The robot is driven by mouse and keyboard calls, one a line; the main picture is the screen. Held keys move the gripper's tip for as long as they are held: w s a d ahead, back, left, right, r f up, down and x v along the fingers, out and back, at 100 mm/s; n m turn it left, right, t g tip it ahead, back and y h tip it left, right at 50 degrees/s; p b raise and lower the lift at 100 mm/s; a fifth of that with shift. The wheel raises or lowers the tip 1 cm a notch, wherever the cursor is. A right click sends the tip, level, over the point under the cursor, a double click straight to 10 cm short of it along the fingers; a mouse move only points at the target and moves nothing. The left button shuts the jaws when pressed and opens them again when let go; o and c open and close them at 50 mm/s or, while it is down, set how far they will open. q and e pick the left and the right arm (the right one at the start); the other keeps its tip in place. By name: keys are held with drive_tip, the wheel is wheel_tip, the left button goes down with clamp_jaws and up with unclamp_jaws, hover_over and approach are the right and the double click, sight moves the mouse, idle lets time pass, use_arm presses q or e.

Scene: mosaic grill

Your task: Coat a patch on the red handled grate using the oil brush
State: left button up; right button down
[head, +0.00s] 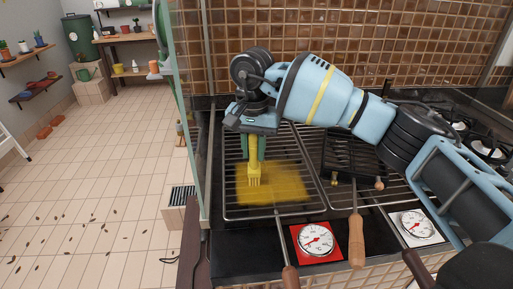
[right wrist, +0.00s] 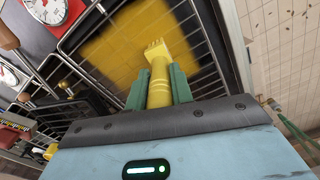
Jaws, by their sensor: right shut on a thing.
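The yellow oil brush (head: 254,173) points bristles-down over the left grate (head: 232,207) in the head view. My right gripper (head: 253,149) is shut on its handle; the green fingers hold it from both sides in the right wrist view (right wrist: 158,90). A yellow, blurry-edged patch (head: 285,186) covers the middle of the left grate, under and right of the bristles. Whether the bristles touch the bars I cannot tell. The left grate has a reddish-brown handle (head: 290,276) at its front. My left gripper is not in view.
A dial on a red plate (head: 317,240) sits before the left grate. The right grate (head: 395,190) holds a dark pan-like rack (head: 352,160); a wooden handle (head: 357,241) and white-plated dial (head: 417,224) are in front. A tiled wall (head: 300,35) stands behind; the floor at left is open.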

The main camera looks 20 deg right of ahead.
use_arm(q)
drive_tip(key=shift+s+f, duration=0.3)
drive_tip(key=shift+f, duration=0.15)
use_arm(e)
drive_tip(key=shift+w+a, duration=0.25)
drive_tip(key=shift+a, duration=0.7)
drive_tip(key=shift+w+a, duration=0.2)
drive_tip(key=shift+a, duration=0.7)
use_arm(q)
drive_tip(key=shift+b, duration=0.3)
use_arm(e)
drive_tip(key=shift+f, duration=0.1)
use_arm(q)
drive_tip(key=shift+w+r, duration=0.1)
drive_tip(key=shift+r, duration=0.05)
use_arm(e)
drive_tip(key=shift+w+d, duration=0.2)
drive_tip(key=shift+d, duration=1.9)
drive_tip(key=shift+d, duration=0.1)
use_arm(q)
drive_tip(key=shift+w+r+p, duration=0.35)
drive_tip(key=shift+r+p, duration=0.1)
use_arm(e)
drive_tip(key=shift+s+d, duration=0.3)
drive_tip(key=shift+d, duration=0.6)
drive_tip(key=shift+s+d, duration=0.25)
drive_tip(key=shift+d, duration=0.6)
